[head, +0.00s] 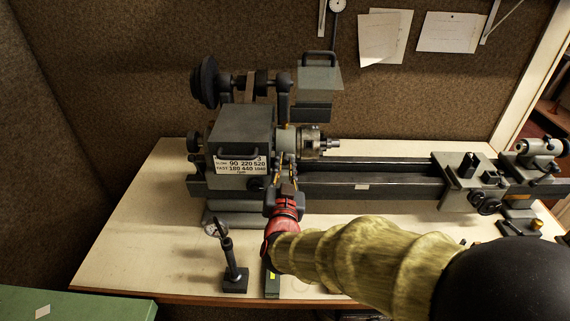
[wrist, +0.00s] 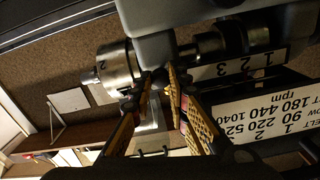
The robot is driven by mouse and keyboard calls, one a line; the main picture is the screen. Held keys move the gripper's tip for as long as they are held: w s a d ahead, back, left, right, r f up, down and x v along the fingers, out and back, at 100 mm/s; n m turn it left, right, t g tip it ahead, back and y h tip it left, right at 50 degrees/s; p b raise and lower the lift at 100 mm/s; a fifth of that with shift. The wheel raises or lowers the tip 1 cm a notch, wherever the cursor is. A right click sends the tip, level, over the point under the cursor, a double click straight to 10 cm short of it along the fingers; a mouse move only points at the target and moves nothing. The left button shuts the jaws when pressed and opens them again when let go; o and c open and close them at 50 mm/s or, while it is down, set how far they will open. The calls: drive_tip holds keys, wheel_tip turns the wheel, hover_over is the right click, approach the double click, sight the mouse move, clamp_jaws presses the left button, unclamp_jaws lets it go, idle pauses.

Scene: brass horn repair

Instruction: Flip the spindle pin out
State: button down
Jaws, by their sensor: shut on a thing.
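The grey lathe headstock (head: 240,128) stands on the bench, with a speed plate on its front. The steel chuck (head: 311,141) is at its right end; in the wrist view the chuck (wrist: 118,68) is at the upper left. My gripper (head: 285,163) reaches up to the front of the headstock, just left of the chuck. In the wrist view my gripper (wrist: 157,90) has its yellow-and-black fingers closed around a small dark knob, the apparent spindle pin (wrist: 160,78), under the grey housing. The fingertips hide most of it. In the head view the pin is hidden.
The lathe bed (head: 370,184) runs right to the carriage (head: 470,180) and tailstock (head: 538,150). A small dark stand with a dial gauge (head: 233,272) is left of my arm. The cream bench top (head: 130,245) is clear at left.

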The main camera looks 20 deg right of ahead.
drive_tip(key=shift+s+a, duration=0.3)
drive_tip(key=shift+s, duration=0.3)
drive_tip(key=c, duration=2)
unclamp_jaws()
drive_tip(key=shift+s, duration=0.1)
